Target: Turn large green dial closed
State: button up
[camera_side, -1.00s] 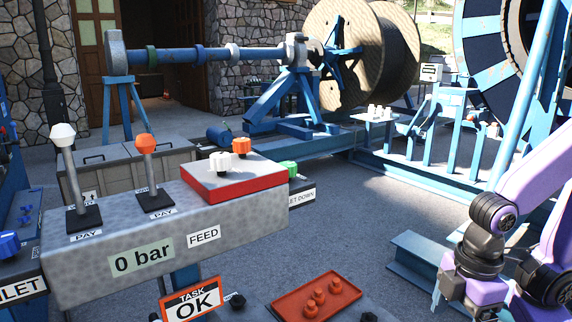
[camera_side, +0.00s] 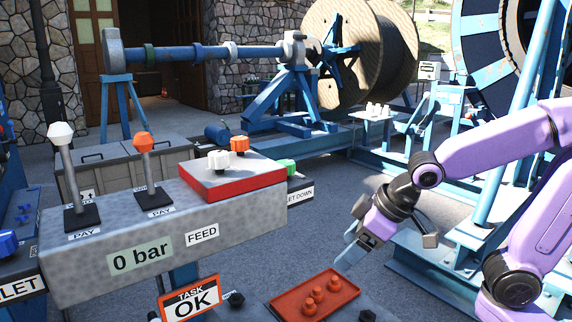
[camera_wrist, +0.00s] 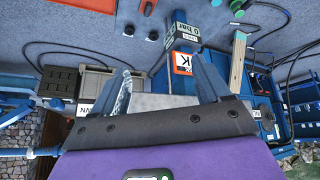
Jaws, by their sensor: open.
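A green knob (camera_side: 286,166) sits on a grey box labelled "LET DOWN", behind the right end of the grey console. My gripper (camera_side: 348,258) is in the right half of the side view, pointing down and left. It is well right of the green knob and apart from it, above and behind the red tray. In the wrist view my open gripper (camera_wrist: 168,88) shows a finger on either side, with nothing held between.
The grey console (camera_side: 110,255) carries two levers, a red plate with a white and an orange knob, and a "0 bar" label. A "TASK OK" sign (camera_side: 190,300) and a red tray (camera_side: 285,305) with red knobs stand in front. A blue steel beam (camera_side: 410,275) lies at right.

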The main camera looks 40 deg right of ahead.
jog(key=w+d+r+m+t, duration=0.2)
jog(key=w+r+m+t, duration=0.15)
jog(key=w+r, duration=0.35)
jog(key=m+t+h, duration=0.3)
jog(key=t, duration=0.1)
send_near(288, 163)
jog(key=x, duration=1.1)
jog(key=c, duration=0.9)
